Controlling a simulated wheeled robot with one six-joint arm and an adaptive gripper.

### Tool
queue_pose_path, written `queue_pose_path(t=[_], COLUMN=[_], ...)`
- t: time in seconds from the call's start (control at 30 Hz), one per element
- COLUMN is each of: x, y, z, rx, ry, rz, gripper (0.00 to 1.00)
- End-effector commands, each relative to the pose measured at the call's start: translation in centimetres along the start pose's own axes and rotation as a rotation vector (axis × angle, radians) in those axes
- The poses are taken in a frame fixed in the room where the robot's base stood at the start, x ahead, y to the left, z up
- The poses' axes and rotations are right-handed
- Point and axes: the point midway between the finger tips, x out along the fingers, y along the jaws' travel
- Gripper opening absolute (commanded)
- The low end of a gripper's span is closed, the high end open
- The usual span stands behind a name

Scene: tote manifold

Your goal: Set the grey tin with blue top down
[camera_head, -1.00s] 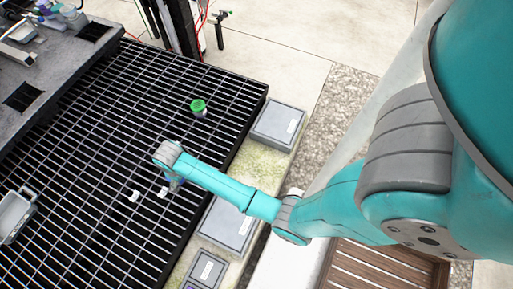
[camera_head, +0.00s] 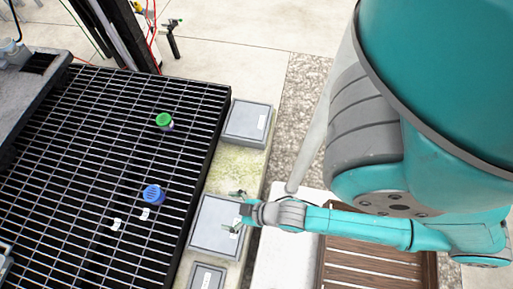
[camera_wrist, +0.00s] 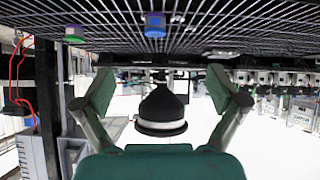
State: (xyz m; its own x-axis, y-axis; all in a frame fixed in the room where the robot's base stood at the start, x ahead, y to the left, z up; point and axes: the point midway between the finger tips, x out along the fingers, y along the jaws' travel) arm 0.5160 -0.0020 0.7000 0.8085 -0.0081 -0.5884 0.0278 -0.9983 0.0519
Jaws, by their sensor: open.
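The tin with the blue top (camera_head: 154,193) stands on the black metal grating (camera_head: 95,140), its blue top facing up in the head view. Little of its side shows there. In the wrist view the tin (camera_wrist: 155,25) is at the top middle, apart from my fingers, and the picture is upside down. My gripper (camera_head: 236,211) is open and empty, to the right of the tin and clear of it, over the grey box lids beside the grating. Its two spread fingers also show in the wrist view (camera_wrist: 160,85).
A green-topped tin (camera_head: 164,121) stands farther back on the grating. Two small white pieces (camera_head: 145,213) lie close to the blue-topped tin. Grey boxes (camera_head: 248,121) line the grating's right edge. A wooden slatted crate (camera_head: 355,265) is at lower right. Much of the grating is bare.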

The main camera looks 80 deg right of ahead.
Motion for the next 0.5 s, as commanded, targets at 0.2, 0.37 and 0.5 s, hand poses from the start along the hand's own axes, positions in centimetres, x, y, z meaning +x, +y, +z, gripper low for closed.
queue_pose_path(t=[0.2, 0.37, 0.5], x=[-9.0, -14.4, -17.2], y=[0.1, 0.3, 0.4], z=[-3.5, -6.8, -8.8], rx=[0.028, 0.045, 0.055], ry=[0.163, 0.271, 0.332], rz=[0.004, 0.004, 0.003], gripper=[0.96, 0.96, 0.96])
